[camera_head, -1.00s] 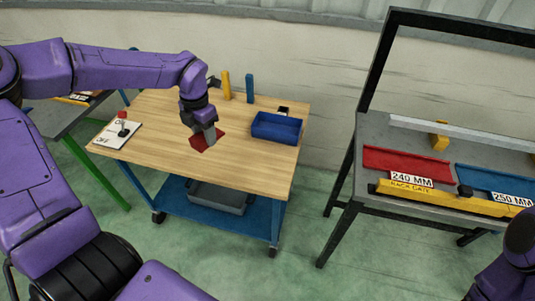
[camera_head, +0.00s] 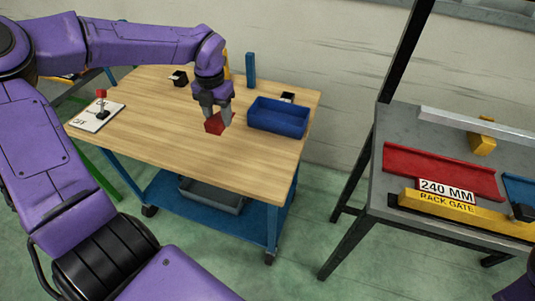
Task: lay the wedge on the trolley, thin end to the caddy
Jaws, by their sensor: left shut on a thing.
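The red wedge (camera_head: 214,124) is between the fingers of my left gripper (camera_head: 222,114), over the trolley's wooden top (camera_head: 165,120). The gripper points down and is shut on the wedge. I cannot tell whether the wedge touches the top, or which way its thin end points; the fingers hide part of it. The caddy, a blue open bin (camera_head: 278,117), stands on the trolley to the right of the wedge, with a gap between them. My right gripper is out of view; only a bit of my right arm shows at the lower right edge.
A white ON/OFF plate with a red-knobbed lever (camera_head: 102,105) is at the trolley's left. A blue post (camera_head: 250,70), a yellow post and a small black block (camera_head: 180,78) stand at the back. A grey rack table (camera_head: 400,155) is right. The trolley's front is clear.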

